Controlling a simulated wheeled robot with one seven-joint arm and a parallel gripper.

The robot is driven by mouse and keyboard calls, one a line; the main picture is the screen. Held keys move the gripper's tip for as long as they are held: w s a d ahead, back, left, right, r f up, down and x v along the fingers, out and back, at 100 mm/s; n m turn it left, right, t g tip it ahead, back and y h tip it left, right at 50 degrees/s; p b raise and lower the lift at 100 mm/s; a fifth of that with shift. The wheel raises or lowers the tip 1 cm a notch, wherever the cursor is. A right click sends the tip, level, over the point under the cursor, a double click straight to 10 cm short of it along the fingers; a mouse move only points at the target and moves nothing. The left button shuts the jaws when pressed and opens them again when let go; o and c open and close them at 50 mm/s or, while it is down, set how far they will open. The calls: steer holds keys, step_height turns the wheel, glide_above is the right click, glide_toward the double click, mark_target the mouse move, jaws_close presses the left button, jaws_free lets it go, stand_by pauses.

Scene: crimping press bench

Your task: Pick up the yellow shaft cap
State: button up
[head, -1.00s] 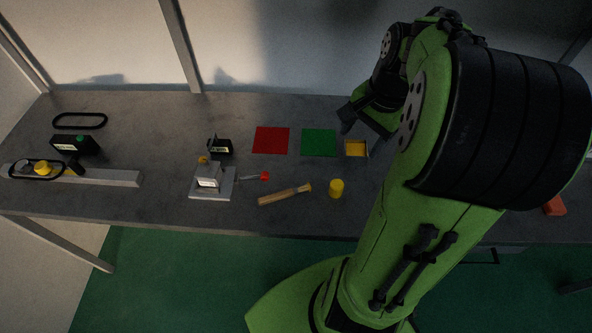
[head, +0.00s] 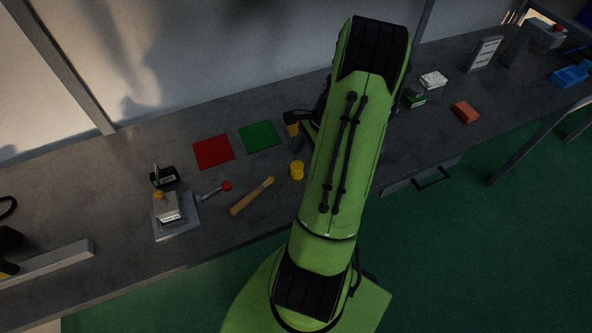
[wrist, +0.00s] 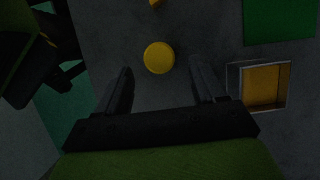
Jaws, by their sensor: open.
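The yellow shaft cap (head: 297,170) stands on the grey bench near its front edge, just left of my arm in the head view. In the wrist view the cap (wrist: 159,58) shows as a round yellow top. My gripper (wrist: 160,76) is open and empty. Its two fingers point toward the cap, one to each side of its line, and the cap appears just beyond the fingertips. I cannot tell the height between them. In the head view my arm hides most of the gripper.
A square tray (wrist: 284,107) with a yellow inside lies right of the right finger. A green square (head: 260,136) and a red square (head: 213,151) lie farther back. A wooden-handled tool (head: 252,196) lies left of the cap, beside the grey press (head: 175,222) with its red-knobbed lever.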

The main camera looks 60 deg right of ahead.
mark_target(299, 164)
steer(key=x, duration=0.5)
steer(key=shift+w+a+f, duration=0.1)
steer(key=shift+w+a, duration=0.05)
steer(key=c, duration=1)
